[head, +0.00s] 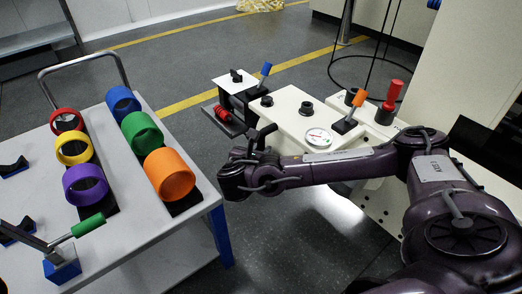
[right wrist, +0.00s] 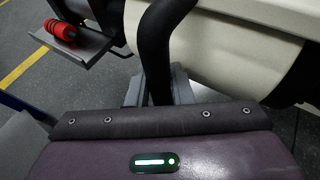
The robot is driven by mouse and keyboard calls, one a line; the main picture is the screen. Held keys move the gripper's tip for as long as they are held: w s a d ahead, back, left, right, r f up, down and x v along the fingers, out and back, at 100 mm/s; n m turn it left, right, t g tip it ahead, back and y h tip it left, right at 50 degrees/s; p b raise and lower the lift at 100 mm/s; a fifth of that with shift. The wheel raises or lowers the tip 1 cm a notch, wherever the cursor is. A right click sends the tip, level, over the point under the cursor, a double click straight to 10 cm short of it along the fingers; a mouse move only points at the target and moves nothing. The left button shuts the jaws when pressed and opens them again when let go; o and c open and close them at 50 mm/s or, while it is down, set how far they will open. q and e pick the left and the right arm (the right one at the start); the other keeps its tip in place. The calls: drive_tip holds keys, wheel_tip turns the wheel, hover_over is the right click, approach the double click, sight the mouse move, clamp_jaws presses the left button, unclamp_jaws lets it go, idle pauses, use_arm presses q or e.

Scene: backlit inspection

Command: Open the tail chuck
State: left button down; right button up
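The white machine body (head: 285,122) stands right of centre. A blue-handled lever (head: 265,70) and an orange-handled lever (head: 355,100) stick up from it. I cannot tell which part is the tail chuck. My right gripper (right wrist: 158,88) is low at the machine's near left side; in the head view my own wrist mostly hides it. In the right wrist view a black curved bar (right wrist: 156,45) runs down between its grey fingers. The fingers lie close on both sides, but whether they grip it is unclear. My left gripper is not in view.
A grey shelf (right wrist: 95,47) with a red ribbed part (right wrist: 62,30) juts from the machine's left. A gauge (head: 318,138) and a red handle (head: 392,95) are on the machine. A cart (head: 150,235) with several coloured rings stands left. Floor between them is clear.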

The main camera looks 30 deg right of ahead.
clamp_jaws()
drive_tip(key=shift+w, duration=0.2)
drive_tip(key=w+a, duration=0.1)
drive_tip(key=w, duration=1.1)
drive_tip(key=o, duration=0.8)
unclamp_jaws()
